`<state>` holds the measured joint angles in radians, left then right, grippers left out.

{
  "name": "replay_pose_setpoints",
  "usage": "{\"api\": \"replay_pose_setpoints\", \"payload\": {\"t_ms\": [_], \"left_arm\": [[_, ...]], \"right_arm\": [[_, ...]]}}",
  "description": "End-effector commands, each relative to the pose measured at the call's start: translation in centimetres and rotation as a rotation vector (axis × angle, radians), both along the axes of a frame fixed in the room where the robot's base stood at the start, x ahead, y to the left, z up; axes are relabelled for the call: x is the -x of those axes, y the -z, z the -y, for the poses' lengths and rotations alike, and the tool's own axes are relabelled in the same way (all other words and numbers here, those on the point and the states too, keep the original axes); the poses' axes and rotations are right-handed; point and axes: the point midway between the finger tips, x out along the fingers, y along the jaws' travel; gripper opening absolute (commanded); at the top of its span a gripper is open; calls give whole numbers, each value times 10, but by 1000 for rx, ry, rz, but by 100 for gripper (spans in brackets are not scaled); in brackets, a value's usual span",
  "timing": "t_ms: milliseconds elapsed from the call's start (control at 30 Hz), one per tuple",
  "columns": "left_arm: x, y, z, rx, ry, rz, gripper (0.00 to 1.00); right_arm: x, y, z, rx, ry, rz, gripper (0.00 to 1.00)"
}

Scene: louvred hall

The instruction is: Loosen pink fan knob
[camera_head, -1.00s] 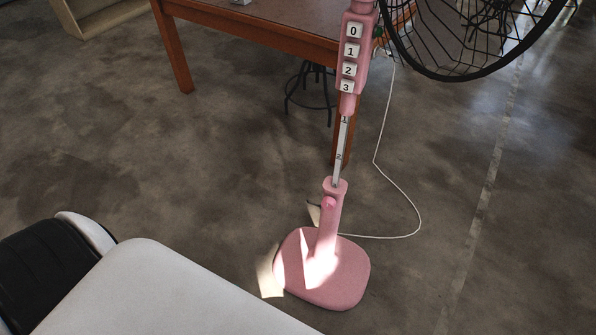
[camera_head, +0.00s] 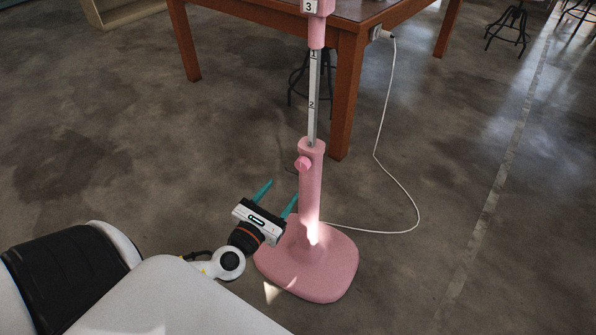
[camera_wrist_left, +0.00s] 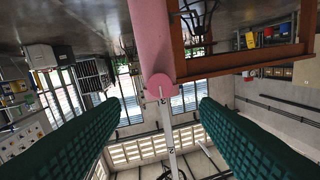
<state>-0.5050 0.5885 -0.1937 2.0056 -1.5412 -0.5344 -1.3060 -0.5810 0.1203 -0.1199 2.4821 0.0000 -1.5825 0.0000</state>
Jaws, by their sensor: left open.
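The pink fan stand rises from a rounded pink base (camera_head: 335,265). Its pink lower tube (camera_head: 311,195) carries the round pink knob (camera_head: 303,163) near the top, on the side towards my left arm. A silver numbered rod (camera_head: 313,100) comes out of the tube. My left gripper (camera_head: 278,194) is open and empty, its teal fingers pointing up, a little below and left of the knob and apart from it. In the left wrist view, a pink round end (camera_wrist_left: 160,88) shows between the two fingers; I cannot tell knob from collar there. My right gripper is out of view.
A wooden table (camera_head: 346,95) stands behind the fan. A white cable (camera_head: 400,185) runs from the table leg area along the floor to the stand. Dark stools (camera_head: 508,30) stand at the back right. The concrete floor at left and right is clear.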

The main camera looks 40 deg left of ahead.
Motion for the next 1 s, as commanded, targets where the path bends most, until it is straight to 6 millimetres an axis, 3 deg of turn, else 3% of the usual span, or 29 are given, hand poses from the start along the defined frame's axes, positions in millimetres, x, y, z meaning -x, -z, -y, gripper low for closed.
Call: {"api": "replay_pose_setpoints", "payload": {"t_ms": [200, 433, 600, 867, 1000], "left_arm": [[-47, -2, -4, 3, 0, 3, 56], [-82, 0, -8, 4, 0, 0, 56], [-93, 1, -9, 4, 0, -2, 56], [-94, 1, -9, 5, 0, -2, 56], [-94, 1, -9, 5, 0, -1, 38]], "right_arm": [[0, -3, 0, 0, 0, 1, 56], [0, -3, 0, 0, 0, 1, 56], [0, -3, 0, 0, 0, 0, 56], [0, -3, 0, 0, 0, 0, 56], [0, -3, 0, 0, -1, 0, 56]]}}
